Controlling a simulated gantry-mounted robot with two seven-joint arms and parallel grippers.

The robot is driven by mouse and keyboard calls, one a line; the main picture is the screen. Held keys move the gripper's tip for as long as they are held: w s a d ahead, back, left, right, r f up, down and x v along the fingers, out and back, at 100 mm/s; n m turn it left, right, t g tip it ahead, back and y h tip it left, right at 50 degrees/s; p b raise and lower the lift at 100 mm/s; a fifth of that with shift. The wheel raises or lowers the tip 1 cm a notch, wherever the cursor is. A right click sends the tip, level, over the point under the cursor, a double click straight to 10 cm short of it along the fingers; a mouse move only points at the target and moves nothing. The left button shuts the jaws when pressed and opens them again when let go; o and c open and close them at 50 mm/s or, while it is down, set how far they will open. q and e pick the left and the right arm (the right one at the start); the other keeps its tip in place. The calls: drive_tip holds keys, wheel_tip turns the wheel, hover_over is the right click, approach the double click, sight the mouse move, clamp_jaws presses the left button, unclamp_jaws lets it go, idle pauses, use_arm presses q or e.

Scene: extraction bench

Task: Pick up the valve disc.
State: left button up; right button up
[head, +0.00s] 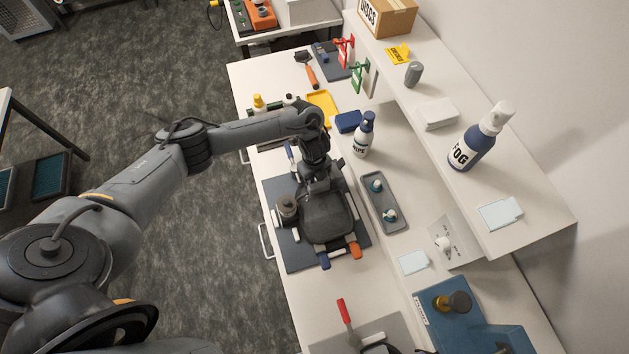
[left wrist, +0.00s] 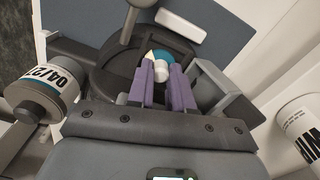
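A teal-and-white disc part (left wrist: 161,68), apparently the valve disc, shows in the left wrist view in front of a dark round housing (left wrist: 112,72). My left gripper (left wrist: 160,80) has its two purple fingers on either side of the white middle. The gap looks narrow; whether the fingers press on it cannot be told. In the head view my dark left hand (head: 327,213) hangs over the grey-blue mat and hides the fingers and disc. Two similar teal-and-white parts, (head: 376,185) and (head: 390,215), sit in a grey tray (head: 383,201). My right gripper is not in view.
A wipe bottle (head: 364,136) stands beyond the hand. A raised shelf (head: 535,221) with a fog bottle (head: 480,140) bounds the right. A blue machine (head: 470,325) sits at front right.

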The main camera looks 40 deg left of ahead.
use_arm(q)
clamp_jaws()
